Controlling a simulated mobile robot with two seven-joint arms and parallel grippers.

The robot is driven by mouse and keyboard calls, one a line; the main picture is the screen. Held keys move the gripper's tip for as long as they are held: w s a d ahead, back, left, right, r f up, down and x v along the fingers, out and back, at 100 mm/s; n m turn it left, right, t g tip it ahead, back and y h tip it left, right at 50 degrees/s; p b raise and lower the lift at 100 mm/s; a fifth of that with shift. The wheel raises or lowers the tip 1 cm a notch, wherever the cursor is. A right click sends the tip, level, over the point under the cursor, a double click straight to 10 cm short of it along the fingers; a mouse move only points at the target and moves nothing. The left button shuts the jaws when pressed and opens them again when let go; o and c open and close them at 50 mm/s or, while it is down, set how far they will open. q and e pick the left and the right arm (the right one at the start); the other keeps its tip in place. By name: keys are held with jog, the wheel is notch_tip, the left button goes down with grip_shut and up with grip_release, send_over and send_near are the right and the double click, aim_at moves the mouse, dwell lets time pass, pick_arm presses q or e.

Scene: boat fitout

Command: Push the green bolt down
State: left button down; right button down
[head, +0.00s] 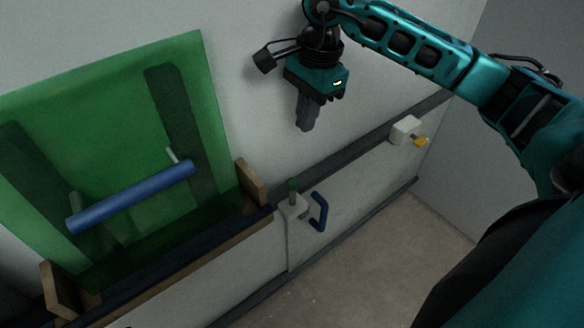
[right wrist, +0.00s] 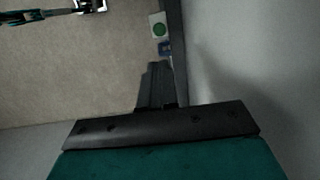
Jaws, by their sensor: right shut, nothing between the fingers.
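The green bolt (head: 293,186) stands up from a pale block (head: 297,206) at the top of the low wall panel, right of the wooden bracket in the head view. In the right wrist view the bolt (right wrist: 159,29) shows end-on as a green disc on a pale square. My right gripper (head: 305,125) is shut and empty. It points down, above the bolt and apart from it. In the right wrist view its closed fingertips (right wrist: 160,66) lie just below the bolt in the picture. My left gripper is not seen in the head view.
A blue handle (head: 319,211) sits right beside the bolt's block. A yellow knob (head: 421,141) on a white block is further right. A green panel (head: 110,130) with a blue bar (head: 130,197) stands at left between wooden brackets. The floor (head: 370,260) in front is clear.

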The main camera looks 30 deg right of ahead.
jog(key=b, duration=0.2)
send_near(297, 182)
jog(key=f, duration=0.4)
jog(key=a+f, duration=0.1)
jog(key=f, duration=0.1)
jog(key=shift+w+a, duration=0.1)
jog(key=shift+w, duration=0.2)
jog(key=shift+f, duration=0.35)
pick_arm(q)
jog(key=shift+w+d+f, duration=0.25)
